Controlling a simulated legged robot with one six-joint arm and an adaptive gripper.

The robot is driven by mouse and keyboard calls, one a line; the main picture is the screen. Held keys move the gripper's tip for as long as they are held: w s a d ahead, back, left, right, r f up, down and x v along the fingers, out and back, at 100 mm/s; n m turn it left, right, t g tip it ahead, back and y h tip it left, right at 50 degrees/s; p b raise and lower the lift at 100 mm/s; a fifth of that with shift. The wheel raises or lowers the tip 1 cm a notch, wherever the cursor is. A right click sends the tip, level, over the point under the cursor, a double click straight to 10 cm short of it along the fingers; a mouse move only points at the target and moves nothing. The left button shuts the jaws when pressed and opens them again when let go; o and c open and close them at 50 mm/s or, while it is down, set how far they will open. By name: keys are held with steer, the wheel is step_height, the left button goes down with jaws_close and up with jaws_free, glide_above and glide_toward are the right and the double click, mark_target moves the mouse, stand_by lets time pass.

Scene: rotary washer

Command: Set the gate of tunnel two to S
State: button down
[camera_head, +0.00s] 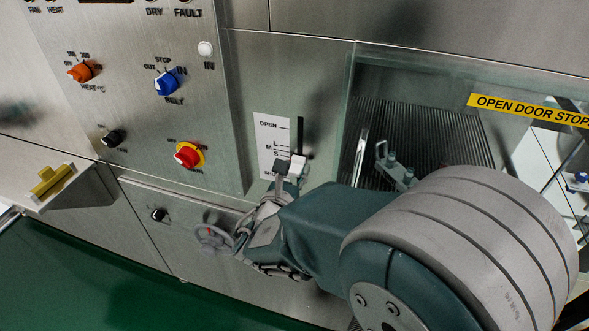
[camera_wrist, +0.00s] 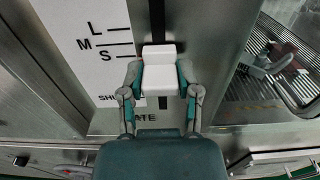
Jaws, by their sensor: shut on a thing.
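A white gate handle (camera_head: 298,164) sits in a dark vertical slot beside a white scale plate (camera_head: 268,134) marked OPEN, L, M, S and, in the wrist view, SHUT. The handle (camera_wrist: 160,72) shows there between my fingers, its top edge a little above the S line and its lower end nearer the SHUT mark. It stands out from the panel, so its exact level is hard to tell. My gripper (camera_head: 290,172) is shut on the handle; in the wrist view my gripper (camera_wrist: 160,78) has one finger on each side. Lettering below is partly hidden; no tunnel number is readable.
A control panel with orange (camera_head: 84,71), blue (camera_head: 168,82) and red (camera_head: 187,155) knobs is at left. A glazed opening with a ribbed belt (camera_head: 425,120) and a yellow OPEN DOOR STOP label (camera_head: 530,110) is at right.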

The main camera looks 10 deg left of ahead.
steer(key=shift+r, duration=0.3)
steer(key=shift+c, duration=1.6)
jaws_free()
steer(key=shift+a, duration=0.1)
steer(key=s+a, duration=0.1)
steer(key=s, duration=1.1)
steer(key=shift+f, duration=0.15)
steer(key=shift+w, duration=0.1)
